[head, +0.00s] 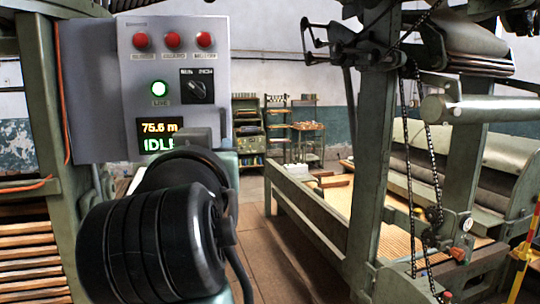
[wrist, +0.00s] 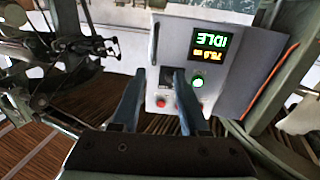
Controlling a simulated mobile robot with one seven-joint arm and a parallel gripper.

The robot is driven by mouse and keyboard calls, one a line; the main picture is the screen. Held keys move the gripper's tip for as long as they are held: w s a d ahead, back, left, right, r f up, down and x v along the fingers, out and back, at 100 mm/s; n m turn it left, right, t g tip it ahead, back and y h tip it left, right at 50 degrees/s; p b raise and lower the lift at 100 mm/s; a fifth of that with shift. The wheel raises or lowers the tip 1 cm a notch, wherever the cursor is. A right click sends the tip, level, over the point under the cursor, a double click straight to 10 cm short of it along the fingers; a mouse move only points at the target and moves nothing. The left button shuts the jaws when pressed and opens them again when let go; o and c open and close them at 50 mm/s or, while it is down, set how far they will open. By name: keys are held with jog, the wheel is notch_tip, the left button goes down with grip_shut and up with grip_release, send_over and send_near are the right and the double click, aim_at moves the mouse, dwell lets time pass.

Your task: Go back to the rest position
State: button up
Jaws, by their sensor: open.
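My gripper (wrist: 160,76) is open and empty in the wrist view, its two dark fingers apart and pointing at the control box (wrist: 220,82), which appears upside down there. In the head view the grey control box (head: 104,90) stands at the left, with three red buttons (head: 173,40), a lit green lamp (head: 159,88), a black rotary switch (head: 197,90) and a display (head: 160,136) reading 75.6 m and IDLE. My black arm covers the box's lower part and most of the gripper in the head view. I cannot tell whether the fingers touch the box.
A large green loom frame (head: 378,150) with hanging chains (head: 410,170) and rollers fills the right. A green post (head: 38,110) stands left of the box. Shelves (head: 248,122) stand at the back wall. Bare wooden floor (head: 285,265) lies between my arm and the loom.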

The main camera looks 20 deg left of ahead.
jog(key=s+d+m+t+h+b, duration=0.2)
jog(key=s+d+t+h, duration=0.1)
jog(key=d, duration=0.5)
jog(key=s+d+r+m+t+h+b, duration=0.1)
jog(key=s+d+m+t+h+b, duration=0.1)
jog(key=d+t, duration=0.3)
jog(key=s+d+r+m+t+h+b, duration=0.1)
jog(key=s+d+m+t+h+b, duration=0.1)
jog(key=d, duration=1.1)
jog(key=s+t+h+b, duration=0.1)
jog(key=s+t+h, duration=0.1)
jog(key=shift+d+r+h, duration=0.2)
jog(key=shift+h, duration=0.1)
jog(key=shift+a, duration=0.1)
